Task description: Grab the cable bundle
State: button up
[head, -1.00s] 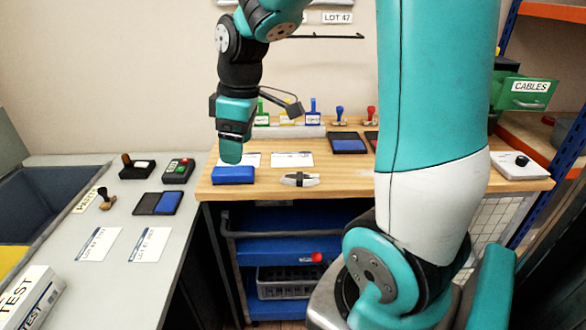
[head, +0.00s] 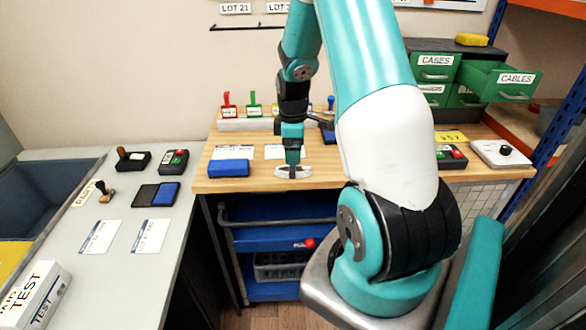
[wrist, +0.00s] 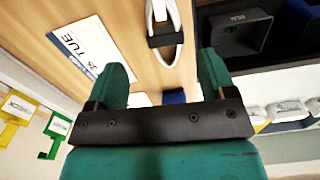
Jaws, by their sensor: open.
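The cable bundle (head: 303,174) is a small white loop with a dark band, lying flat on the wooden bench near its front edge. In the wrist view the cable bundle (wrist: 165,42) shows at the top, roughly in line with the space between the fingers. My gripper (head: 293,166) points down over the bundle and partly hides it in the head view. In the wrist view the teal fingers of my gripper (wrist: 162,72) are spread apart with nothing between them. I cannot tell how high the fingertips are above the bench.
A blue block (head: 228,168) lies left of the bundle, with white cards (head: 260,152) behind. A green drawer labelled CABLES (head: 512,84) stands pulled out at right. A grey side table (head: 120,265) adjoins at left.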

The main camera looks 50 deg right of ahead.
aim_at(292, 168)
jog(key=f, duration=0.2)
jog(key=f+p, duration=0.1)
jog(key=f, duration=0.2)
jog(key=shift+s+a+f+p, duration=0.1)
jog(key=shift+a+f+p, duration=0.2)
jog(key=shift+p, duration=0.1)
jog(key=shift+c, duration=0.4)
jog(key=c, duration=0.9)
